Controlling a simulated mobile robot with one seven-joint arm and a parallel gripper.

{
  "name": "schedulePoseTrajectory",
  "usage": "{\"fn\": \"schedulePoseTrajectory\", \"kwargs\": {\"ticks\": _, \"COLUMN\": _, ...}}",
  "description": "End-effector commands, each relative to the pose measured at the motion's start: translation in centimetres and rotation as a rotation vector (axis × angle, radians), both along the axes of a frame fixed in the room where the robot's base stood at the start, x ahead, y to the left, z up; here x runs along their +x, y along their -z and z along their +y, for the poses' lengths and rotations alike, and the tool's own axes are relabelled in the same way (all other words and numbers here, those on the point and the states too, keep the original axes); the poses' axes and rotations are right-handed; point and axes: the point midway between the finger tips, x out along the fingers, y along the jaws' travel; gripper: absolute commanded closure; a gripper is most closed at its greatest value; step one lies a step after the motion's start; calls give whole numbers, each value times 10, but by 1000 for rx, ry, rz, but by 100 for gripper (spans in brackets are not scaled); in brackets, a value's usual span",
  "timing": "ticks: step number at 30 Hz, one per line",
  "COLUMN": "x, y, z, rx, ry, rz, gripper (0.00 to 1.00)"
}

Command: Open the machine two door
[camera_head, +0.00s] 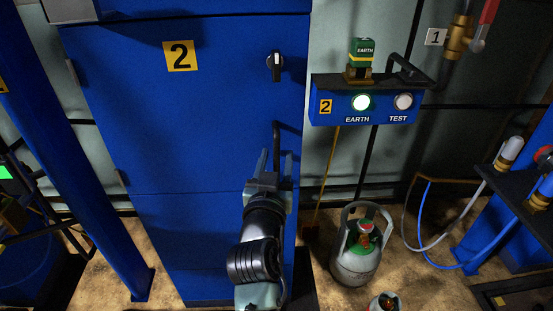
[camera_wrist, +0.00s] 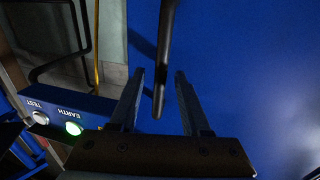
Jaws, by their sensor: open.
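The machine two door (camera_head: 190,110) is a large blue panel with a yellow "2" label (camera_head: 180,56), and it looks shut. A black rotary knob (camera_head: 274,67) sits at its upper right. A dark bar handle (camera_head: 277,128) stands below the knob near the right edge. My gripper (camera_head: 273,160) is open at the handle's lower end. In the wrist view the handle (camera_wrist: 164,60) reaches down between the two fingers of my gripper (camera_wrist: 161,74), with a visible gap on each side. The blue door face (camera_wrist: 250,70) fills the right of that view.
A grey gas cylinder (camera_head: 358,250) stands on the floor to the right. A blue post (camera_head: 75,150) leans at left. A side table (camera_head: 530,195) with hoses is at far right.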

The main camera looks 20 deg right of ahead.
Motion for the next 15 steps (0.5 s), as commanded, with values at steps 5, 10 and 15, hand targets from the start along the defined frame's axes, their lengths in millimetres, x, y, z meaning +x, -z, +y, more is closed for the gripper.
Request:
{"fn": "schedulePoseTrajectory", "kwargs": {"ticks": 5, "x": 5, "y": 0, "z": -2, "rx": 0, "ry": 0, "rz": 0, "gripper": 53}}
{"fn": "schedulePoseTrajectory", "kwargs": {"ticks": 10, "x": 5, "y": 0, "z": -2, "rx": 0, "ry": 0, "rz": 0, "gripper": 53}}
{"fn": "schedulePoseTrajectory", "kwargs": {"ticks": 15, "x": 5, "y": 0, "z": -2, "rx": 0, "ry": 0, "rz": 0, "gripper": 78}}
